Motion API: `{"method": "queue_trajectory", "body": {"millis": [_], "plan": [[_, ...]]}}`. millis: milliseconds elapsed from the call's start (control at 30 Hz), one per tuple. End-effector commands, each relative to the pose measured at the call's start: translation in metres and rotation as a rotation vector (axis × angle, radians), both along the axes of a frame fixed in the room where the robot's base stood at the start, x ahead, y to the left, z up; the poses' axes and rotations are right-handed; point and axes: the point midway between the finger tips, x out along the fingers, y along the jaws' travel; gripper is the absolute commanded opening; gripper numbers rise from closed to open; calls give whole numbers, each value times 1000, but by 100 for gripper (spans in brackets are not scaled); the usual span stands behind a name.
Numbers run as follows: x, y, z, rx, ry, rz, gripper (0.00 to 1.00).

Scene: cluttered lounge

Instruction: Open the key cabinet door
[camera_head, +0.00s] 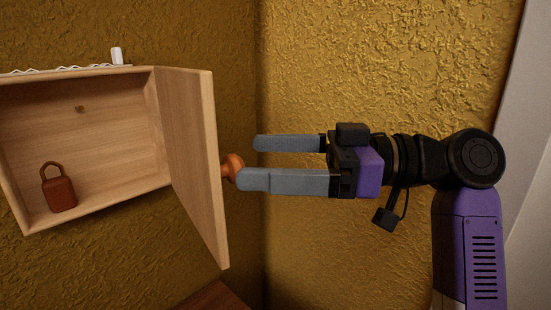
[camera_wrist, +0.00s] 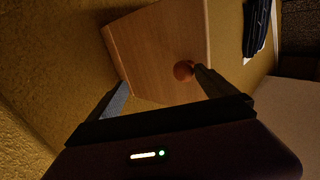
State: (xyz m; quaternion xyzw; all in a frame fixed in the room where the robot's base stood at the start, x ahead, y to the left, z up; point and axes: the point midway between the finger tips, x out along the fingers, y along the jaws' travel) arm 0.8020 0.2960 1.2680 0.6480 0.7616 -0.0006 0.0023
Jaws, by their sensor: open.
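The key cabinet (camera_head: 101,72) is a light wooden box on the ochre wall, at the left of the head view. Its door (camera_head: 193,150) is hinged at the cabinet's right side and stands wide open, so the inside shows. An orange-brown round knob (camera_head: 232,167) sits on the door's outer face; it also shows in the wrist view (camera_wrist: 184,70), close to one fingertip. My gripper (camera_head: 250,162) is open, with its two grey fingers pointing left at the door. The lower fingertip is at the knob; I cannot tell whether they touch.
A reddish-brown padlock (camera_head: 60,193) stands inside the cabinet. A small white object (camera_head: 117,56) and a white cord (camera_head: 55,70) lie on the cabinet's top. A wooden surface (camera_head: 214,297) shows below. Bare textured walls meet in a corner behind the door.

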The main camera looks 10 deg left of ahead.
Motion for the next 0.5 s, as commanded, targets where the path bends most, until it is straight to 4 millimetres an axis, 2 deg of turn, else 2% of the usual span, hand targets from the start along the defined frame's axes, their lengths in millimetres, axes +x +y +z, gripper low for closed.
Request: {"method": "queue_trajectory", "body": {"millis": [33, 500], "plan": [[4, 5, 1, 2, 6, -12, 67], [5, 2, 1, 5, 8, -16, 64]]}}
